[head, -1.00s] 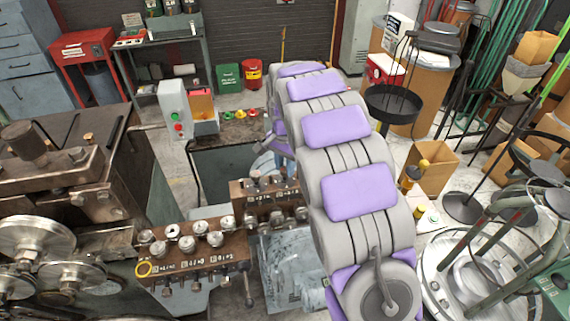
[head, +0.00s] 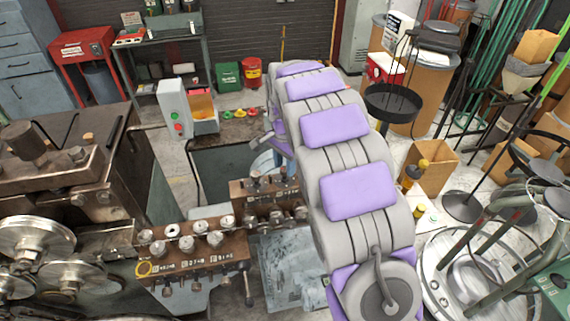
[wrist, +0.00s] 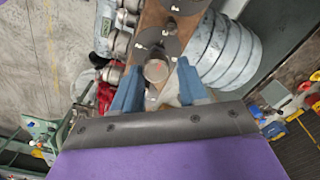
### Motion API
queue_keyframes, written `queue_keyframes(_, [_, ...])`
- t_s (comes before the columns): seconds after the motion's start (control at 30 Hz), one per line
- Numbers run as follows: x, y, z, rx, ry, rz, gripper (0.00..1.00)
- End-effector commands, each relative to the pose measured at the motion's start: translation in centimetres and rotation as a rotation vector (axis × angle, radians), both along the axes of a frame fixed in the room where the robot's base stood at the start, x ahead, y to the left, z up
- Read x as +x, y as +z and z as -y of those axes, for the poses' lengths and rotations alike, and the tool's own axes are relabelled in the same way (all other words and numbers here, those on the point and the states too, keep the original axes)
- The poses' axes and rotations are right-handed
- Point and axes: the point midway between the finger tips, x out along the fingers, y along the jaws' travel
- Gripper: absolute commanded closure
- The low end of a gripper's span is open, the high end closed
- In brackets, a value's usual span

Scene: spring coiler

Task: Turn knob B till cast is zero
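In the wrist view my gripper (wrist: 157,88) shows two blue fingers standing apart. A round metal knob (wrist: 155,72) with a small red mark on its face lies between the fingertips; I cannot tell if they touch it. Dark discs and small white labels lie around it on a brown panel (wrist: 152,18). The labels are too small to read, so I cannot tell which knob is B. In the head view a brown panel (head: 207,262) carries several metal knobs, and a second brown panel (head: 240,192) stands behind it. My gripper is not clearly visible there. No cast reading is legible.
A coiling machine with metal wheels (head: 35,236) stands at left. A grey box (head: 174,112) with red and green buttons stands behind the panels. Stacked metal rings (wrist: 222,55) lie right of the knob in the wrist view. A cardboard box (head: 432,168) is at right.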

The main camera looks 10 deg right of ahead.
Motion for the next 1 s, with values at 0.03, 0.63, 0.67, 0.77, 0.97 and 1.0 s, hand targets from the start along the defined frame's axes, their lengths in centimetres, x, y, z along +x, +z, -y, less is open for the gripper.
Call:
queue_keyframes(0.03, [-0.1,0.0,0.0,0.000,0.000,-0.001,0.53])
queue_keyframes(0.63, [-0.1,2.9,0.0,-0.001,0.001,0.001,0.43])
queue_keyframes(0.67, [-0.1,3.5,0.0,-0.001,0.001,0.003,0.43])
queue_keyframes(0.77, [-0.1,5.7,0.0,-0.001,0.001,0.001,0.43])
queue_keyframes(0.97, [0.0,9.8,0.0,-0.001,0.000,0.002,0.43])
queue_keyframes(1.0, [0.0,10.5,0.0,-0.001,0.000,0.001,0.43])
